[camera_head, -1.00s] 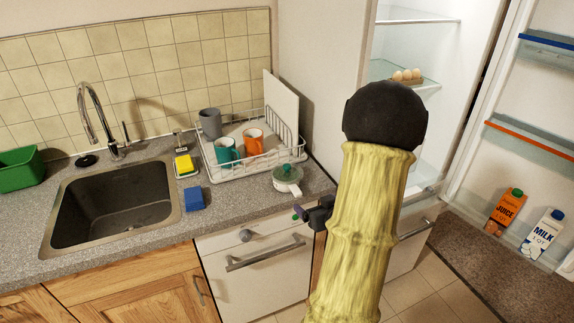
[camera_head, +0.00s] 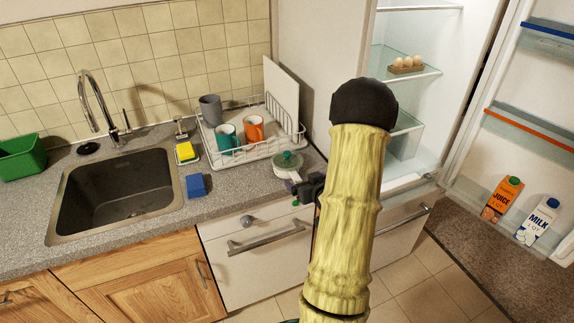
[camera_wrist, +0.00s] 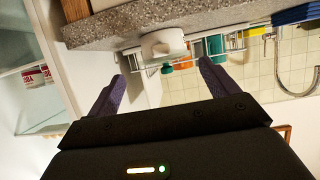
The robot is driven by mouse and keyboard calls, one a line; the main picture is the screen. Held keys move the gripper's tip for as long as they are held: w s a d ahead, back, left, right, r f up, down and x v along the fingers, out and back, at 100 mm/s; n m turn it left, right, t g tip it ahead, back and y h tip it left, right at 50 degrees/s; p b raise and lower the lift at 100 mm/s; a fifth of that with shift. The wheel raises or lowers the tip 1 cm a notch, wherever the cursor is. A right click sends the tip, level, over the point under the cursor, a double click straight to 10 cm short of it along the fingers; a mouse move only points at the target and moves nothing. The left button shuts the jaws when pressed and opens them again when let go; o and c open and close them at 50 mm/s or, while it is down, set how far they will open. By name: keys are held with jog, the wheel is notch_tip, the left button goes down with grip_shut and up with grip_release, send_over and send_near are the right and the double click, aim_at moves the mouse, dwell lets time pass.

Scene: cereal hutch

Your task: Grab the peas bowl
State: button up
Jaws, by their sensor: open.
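The peas bowl, a small white bowl (camera_head: 284,173) with green on top, stands at the counter's front right corner, in front of the dish rack. In the wrist view, which is upside down, the white bowl (camera_wrist: 160,44) shows beyond and between my fingertips. My gripper (camera_head: 297,188) is beside the bowl's front right side at the counter edge, and in the head view it partly overlaps the bowl's edge. In the wrist view my gripper (camera_wrist: 163,74) is open with its purple fingers apart and nothing between them. I cannot tell whether it touches the bowl.
A white dish rack (camera_head: 262,148) with mugs stands just behind the bowl. A blue sponge (camera_head: 196,185) and a sink (camera_head: 115,198) are to the left. The open fridge (camera_head: 405,140) is to the right, with a drawer front (camera_head: 255,255) below the counter.

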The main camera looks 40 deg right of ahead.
aim_at(297, 177)
jog(key=x, duration=0.3)
jog(key=shift+w+d+f, duration=0.1)
jog(key=shift+w+f, duration=0.05)
jog(key=shift+w, duration=0.15)
jog(key=shift+a+f+p+x, duration=0.15)
jog(key=shift+p+x, duration=0.4)
jog(key=shift+x, duration=0.75)
jog(key=shift+a+f+p+x, duration=0.1)
jog(key=shift+p+x, duration=0.45)
jog(key=shift+x, duration=0.75)
jog(key=shift+s, duration=0.1)
jog(key=shift+c, duration=0.5)
grip_shut()
